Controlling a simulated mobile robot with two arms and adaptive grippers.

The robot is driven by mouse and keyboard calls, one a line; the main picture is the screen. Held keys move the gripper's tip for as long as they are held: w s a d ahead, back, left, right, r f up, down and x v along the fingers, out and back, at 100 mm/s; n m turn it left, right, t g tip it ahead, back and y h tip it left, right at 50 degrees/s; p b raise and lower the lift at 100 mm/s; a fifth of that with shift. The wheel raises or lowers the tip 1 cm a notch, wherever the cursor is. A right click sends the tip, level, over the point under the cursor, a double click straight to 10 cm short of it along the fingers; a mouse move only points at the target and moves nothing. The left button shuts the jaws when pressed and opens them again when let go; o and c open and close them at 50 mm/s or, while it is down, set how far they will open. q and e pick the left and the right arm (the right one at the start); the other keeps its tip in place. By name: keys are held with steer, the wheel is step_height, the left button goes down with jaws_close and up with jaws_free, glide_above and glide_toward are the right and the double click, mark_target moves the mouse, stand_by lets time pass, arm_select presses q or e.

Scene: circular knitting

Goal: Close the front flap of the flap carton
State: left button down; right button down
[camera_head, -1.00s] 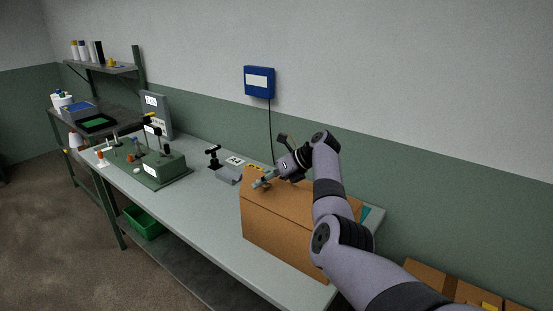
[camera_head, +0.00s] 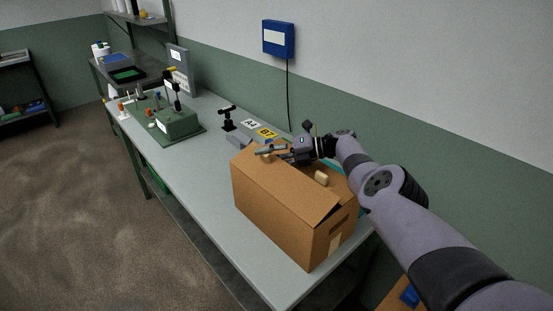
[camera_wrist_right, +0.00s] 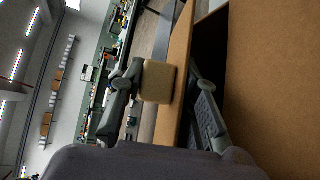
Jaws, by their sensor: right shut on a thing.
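The brown flap carton (camera_head: 278,212) stands on the near end of the grey workbench. Its broad front flap (camera_head: 290,182) slopes over the top from the front edge, with a dark gap along its right end. A beige tab (camera_head: 321,177) shows on top of the carton. My right gripper (camera_head: 268,153) is at the carton's far left top corner. In the right wrist view, its fingers (camera_wrist_right: 165,100) straddle a cardboard edge, with a beige block (camera_wrist_right: 157,82) between one finger and the board; I cannot tell which flap this is. My left gripper is not in view.
Behind the carton lie labels and a small black stand (camera_head: 228,120). A green machine (camera_head: 177,124) stands farther along the workbench (camera_head: 190,165). A blue wall box (camera_head: 278,39) hangs above with a cable. The bench strip left of the carton is clear.

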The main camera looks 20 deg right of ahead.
steer(key=shift+w+f+y+b, duration=0.1)
steer(key=shift+y+b, duration=0.2)
steer(key=shift+b, duration=0.05)
stand_by(0.3)
steer(key=c, duration=1.6)
jaws_free()
steer(key=shift+o, duration=1.4)
steer(key=shift+w+a, duration=0.1)
steer(key=shift+a, duration=0.05)
steer(key=shift+o, duration=0.2)
